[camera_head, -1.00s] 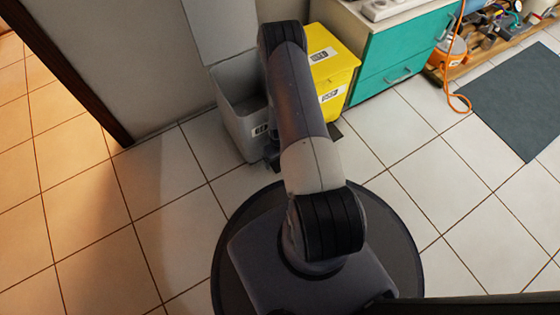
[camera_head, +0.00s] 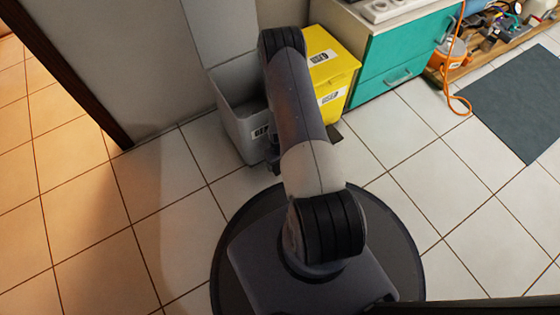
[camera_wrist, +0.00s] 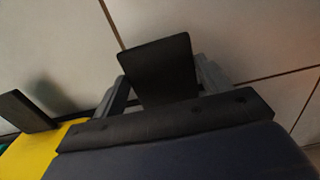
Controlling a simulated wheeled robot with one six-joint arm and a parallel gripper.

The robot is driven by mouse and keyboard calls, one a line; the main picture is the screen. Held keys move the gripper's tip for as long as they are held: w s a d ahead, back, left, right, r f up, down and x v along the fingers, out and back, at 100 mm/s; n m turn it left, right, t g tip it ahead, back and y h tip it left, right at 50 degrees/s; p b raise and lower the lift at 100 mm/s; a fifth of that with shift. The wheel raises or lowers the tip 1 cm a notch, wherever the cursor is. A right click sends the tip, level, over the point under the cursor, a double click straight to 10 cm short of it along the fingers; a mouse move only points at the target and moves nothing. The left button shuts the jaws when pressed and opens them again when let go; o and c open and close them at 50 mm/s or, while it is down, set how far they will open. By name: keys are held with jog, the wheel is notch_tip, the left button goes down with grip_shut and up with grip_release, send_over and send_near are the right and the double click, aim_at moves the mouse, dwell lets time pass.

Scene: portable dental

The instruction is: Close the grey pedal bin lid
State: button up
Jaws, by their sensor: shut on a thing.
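The grey pedal bin (camera_head: 241,128) stands on the floor against the wall, partly hidden behind my arm. Its lid (camera_head: 222,32) is raised upright at the back and the bin's opening shows. In the head view my gripper (camera_head: 273,160) is small and low at the bin's front, mostly hidden by my arm. In the wrist view my gripper (camera_wrist: 163,75) has a grey finger on each side of a flat black plate, which looks like the grey bin's pedal (camera_wrist: 158,65). The gripper is shut on this plate.
A yellow bin (camera_head: 345,72) with a closed lid stands right beside the grey bin; its black pedal (camera_wrist: 25,111) shows in the wrist view. A teal cabinet (camera_head: 395,65) stands farther right. A dark door frame (camera_head: 85,85) is at left. Tiled floor (camera_head: 165,215) is clear.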

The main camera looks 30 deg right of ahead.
jog(key=c, duration=0.4)
jog(key=shift+o, duration=0.2)
jog(key=shift+s+f+b, duration=0.15)
jog(key=shift+f+b, duration=0.3)
jog(key=shift+b, duration=0.05)
jog(key=o, duration=1.4)
notch_tip(320, 180, up, 11)
jog(key=p, duration=0.5)
jog(key=shift+f, duration=0.1)
